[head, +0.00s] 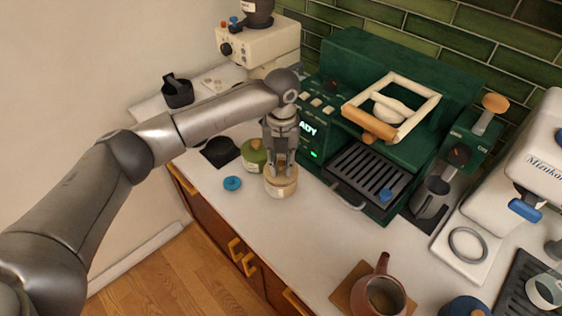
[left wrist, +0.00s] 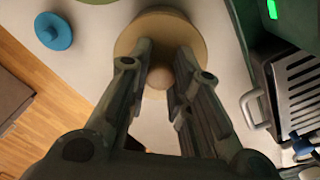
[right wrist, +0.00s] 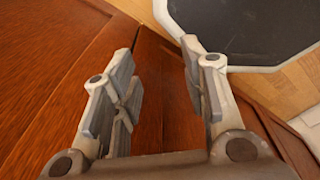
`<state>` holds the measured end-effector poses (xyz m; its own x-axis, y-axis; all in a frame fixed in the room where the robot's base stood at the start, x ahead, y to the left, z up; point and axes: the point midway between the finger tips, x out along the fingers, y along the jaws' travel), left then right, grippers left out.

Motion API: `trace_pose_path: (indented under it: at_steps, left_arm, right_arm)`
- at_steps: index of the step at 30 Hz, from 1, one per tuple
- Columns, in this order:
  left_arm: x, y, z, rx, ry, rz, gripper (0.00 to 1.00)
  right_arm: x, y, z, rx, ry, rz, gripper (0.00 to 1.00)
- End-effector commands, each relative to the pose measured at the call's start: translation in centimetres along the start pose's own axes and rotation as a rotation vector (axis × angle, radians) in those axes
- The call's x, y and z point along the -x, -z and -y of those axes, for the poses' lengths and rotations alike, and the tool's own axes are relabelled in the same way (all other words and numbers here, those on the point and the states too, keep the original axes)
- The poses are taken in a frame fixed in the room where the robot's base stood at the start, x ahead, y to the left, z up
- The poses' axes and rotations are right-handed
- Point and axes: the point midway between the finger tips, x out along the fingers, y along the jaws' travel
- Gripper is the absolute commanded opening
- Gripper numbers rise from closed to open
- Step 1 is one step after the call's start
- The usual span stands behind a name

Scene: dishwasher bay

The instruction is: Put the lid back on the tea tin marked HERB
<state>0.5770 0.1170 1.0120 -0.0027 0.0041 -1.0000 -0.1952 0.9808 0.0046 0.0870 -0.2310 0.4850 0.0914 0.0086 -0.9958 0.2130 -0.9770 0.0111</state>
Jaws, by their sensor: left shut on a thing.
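A cream tin (head: 280,191) with a small label stands on the counter in the head view; I cannot read the label. A tan lid with a round knob (left wrist: 161,77) shows in the left wrist view. My left gripper (head: 281,165) points down and is shut on the knob. The lid is at the tin's top; I cannot tell whether it is fully seated. A green tin (head: 253,160) stands just behind. A small blue lid (head: 232,183) lies apart on the counter, left of the cream tin. My right gripper (right wrist: 158,50) is open and empty above brown wood.
A green espresso machine (head: 370,140) stands close on the right, with its drip tray (head: 372,170). A dark cup (head: 177,92) and a grinder (head: 258,45) are at the back left. A brown pitcher (head: 380,292) stands at the front. The counter between it and the cream tin is clear.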

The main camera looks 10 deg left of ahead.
Motion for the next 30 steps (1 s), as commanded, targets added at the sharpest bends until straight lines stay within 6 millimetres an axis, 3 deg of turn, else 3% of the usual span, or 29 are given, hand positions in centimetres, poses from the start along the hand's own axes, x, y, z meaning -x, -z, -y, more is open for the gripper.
trace_pose_path:
  at_steps: [30]
  left_arm:
    - [0.05,-0.02,-0.01,0.0,0.0,0.0,0.03]
  right_arm:
    - [0.93,-0.12,-0.58,0.0,-0.007,0.003,0.4]
